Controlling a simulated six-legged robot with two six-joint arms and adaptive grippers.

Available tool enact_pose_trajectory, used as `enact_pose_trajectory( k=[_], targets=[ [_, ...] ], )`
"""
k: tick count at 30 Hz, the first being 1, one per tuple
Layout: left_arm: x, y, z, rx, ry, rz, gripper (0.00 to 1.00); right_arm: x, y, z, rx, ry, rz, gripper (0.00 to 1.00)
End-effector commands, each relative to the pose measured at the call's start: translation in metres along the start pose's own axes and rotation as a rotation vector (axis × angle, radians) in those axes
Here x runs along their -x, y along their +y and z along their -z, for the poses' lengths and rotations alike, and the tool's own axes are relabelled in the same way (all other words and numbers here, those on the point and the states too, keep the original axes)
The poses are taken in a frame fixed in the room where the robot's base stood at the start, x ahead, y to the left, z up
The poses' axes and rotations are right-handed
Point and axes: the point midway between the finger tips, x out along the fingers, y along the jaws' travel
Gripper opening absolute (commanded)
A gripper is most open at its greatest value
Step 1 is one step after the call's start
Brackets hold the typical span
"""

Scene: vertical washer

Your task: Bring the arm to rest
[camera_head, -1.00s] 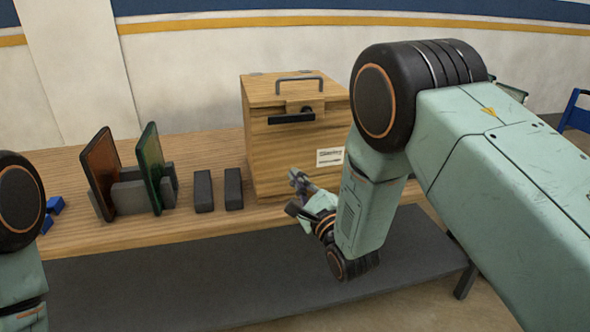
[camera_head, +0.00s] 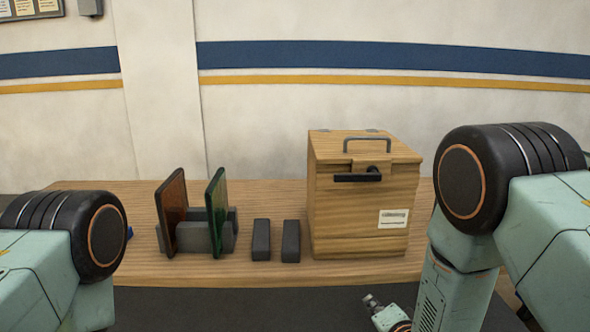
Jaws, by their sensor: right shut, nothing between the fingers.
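My right arm comes in from the right, its forearm hanging down in front of the table's right end. My right gripper (camera_head: 373,302) shows small at the bottom edge, below and in front of the wooden box. It is shut and empty, apart from the box and the table. My left arm shows at the lower left only by its joint and links; its gripper is out of view.
A wooden box (camera_head: 340,215) with a lid handle and black latch stands on the wooden table (camera_head: 270,272). Left of it are two dark blocks (camera_head: 261,240) and a grey rack (camera_head: 192,237) holding a brown panel (camera_head: 173,212) and a green panel (camera_head: 217,213).

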Motion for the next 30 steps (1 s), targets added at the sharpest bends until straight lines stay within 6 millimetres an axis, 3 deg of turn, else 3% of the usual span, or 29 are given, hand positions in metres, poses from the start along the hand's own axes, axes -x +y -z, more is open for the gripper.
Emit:
enact_pose_trajectory(
  k=[1, 5, 8, 12, 15, 18, 22, 25, 30],
  targets=[
    [-0.001, 0.000, 0.000, 0.000, 0.000, 0.000, 0.40, 0.009, 0.023, -0.008, 0.088, -0.027, -0.069, 0.00],
    [-0.004, 0.000, 0.000, 0.000, 0.000, 0.000, 0.40, 0.040, 0.082, -0.030, 0.338, -0.138, -0.242, 0.00],
    [-0.006, 0.000, 0.000, 0.000, 0.000, 0.000, 0.40, 0.074, 0.128, -0.050, 0.522, -0.268, -0.364, 0.00],
    [-0.010, 0.000, 0.000, 0.000, 0.000, 0.000, 0.40, 0.137, 0.188, -0.080, 0.740, -0.506, -0.508, 0.00],
    [-0.014, 0.000, 0.000, 0.000, 0.000, 0.000, 0.40, 0.189, 0.223, -0.100, 0.841, -0.688, -0.581, 0.00],
    [-0.017, 0.000, 0.000, 0.000, 0.000, 0.000, 0.40, 0.237, 0.247, -0.116, 0.879, -0.844, -0.636, 0.00],
    [-0.021, 0.000, 0.000, 0.000, 0.000, 0.000, 0.40, 0.285, 0.266, -0.132, 0.837, -0.953, -0.703, 0.00],
    [-0.024, 0.000, 0.000, 0.000, 0.000, 0.000, 0.40, 0.302, 0.276, -0.139, 0.807, -0.986, -0.730, 0.00],
    [-0.025, 0.000, 0.000, 0.000, 0.000, 0.000, 0.40, 0.307, 0.280, -0.142, 0.798, -0.995, -0.738, 0.00]
  ],
)
